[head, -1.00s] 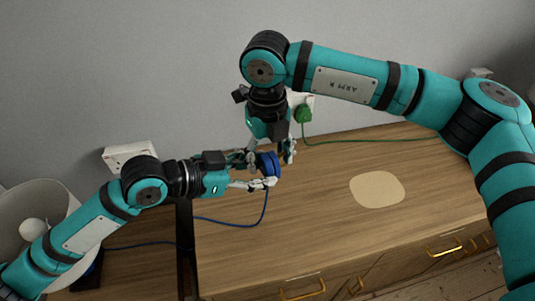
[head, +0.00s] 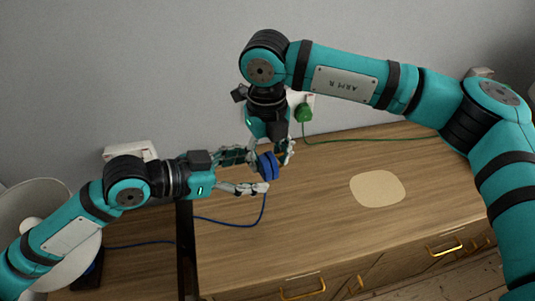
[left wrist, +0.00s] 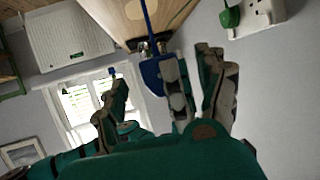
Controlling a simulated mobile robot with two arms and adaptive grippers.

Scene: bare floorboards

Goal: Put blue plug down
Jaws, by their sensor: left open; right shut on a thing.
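The blue plug (head: 268,167) is held above the wooden cabinet top (head: 310,230) by my right gripper (head: 281,152), which points down and is shut on it. A blue cord hangs from the plug and runs left. My left gripper (head: 257,172) is open just left of the plug, its fingers spread above and below. A flat cream patch (head: 377,188) on the cabinet top is bare.
A green plug (head: 303,113) sits in a wall socket, its cord running right along the back. Another white socket (head: 130,151) is on the wall at left. A lamp (head: 35,215) stands at far left, partly behind my left arm. The cabinet's front and right are clear.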

